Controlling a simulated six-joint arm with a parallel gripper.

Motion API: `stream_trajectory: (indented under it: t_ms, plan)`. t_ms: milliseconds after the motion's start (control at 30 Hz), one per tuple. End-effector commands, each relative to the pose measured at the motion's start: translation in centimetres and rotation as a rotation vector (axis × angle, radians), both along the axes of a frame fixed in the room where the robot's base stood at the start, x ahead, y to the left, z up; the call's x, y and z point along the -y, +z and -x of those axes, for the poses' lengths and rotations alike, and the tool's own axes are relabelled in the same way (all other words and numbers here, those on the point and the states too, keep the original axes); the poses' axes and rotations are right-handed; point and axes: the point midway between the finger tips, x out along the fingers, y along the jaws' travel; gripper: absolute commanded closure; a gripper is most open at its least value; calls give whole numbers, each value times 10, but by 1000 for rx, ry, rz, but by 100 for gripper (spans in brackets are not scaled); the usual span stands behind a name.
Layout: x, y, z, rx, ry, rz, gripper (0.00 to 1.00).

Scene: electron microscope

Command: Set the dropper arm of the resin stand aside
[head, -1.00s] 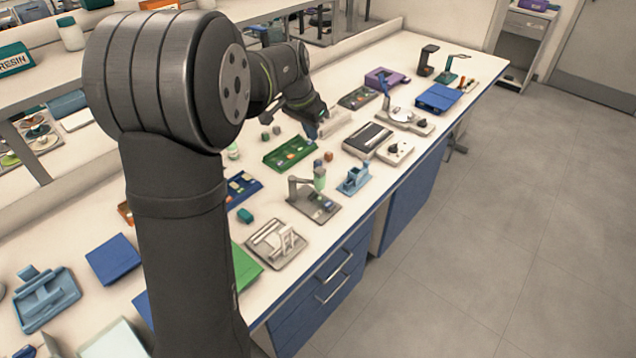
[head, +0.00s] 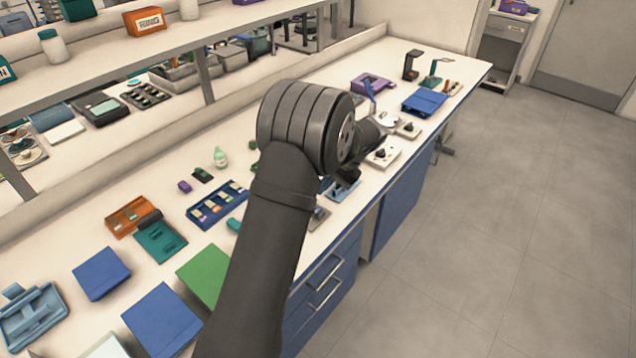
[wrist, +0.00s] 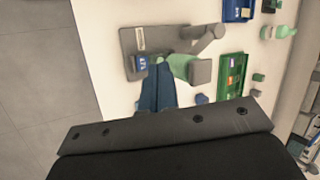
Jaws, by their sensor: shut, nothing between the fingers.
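The resin stand shows in the wrist view as a grey plate (wrist: 130,38) with a grey post and arm (wrist: 207,40) at its right side. A pale green dropper part (wrist: 179,67) with a grey block sits just below the arm. My gripper (wrist: 157,66) is shut and empty; its dark blue fingers point at the plate's lower edge, just left of the green part. I cannot tell whether they touch it. In the head view my arm hides most of the stand; only a bit of its plate (head: 319,216) shows.
A small blue labelled block (wrist: 141,62) lies on the plate left of my fingertips. A green tray (wrist: 232,75) and a blue tray (wrist: 238,9) lie to the right in the wrist view. The bench's front edge and the floor are at the left there.

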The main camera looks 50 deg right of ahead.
Motion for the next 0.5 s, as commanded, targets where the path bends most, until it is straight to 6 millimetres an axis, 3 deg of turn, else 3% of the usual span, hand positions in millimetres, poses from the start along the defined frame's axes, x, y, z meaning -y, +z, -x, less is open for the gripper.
stream_trajectory:
  t_ms: [100,500]
  plan:
    - [7,-17,5,140,-1,-54,100]
    - [36,-34,5,617,-103,-134,100]
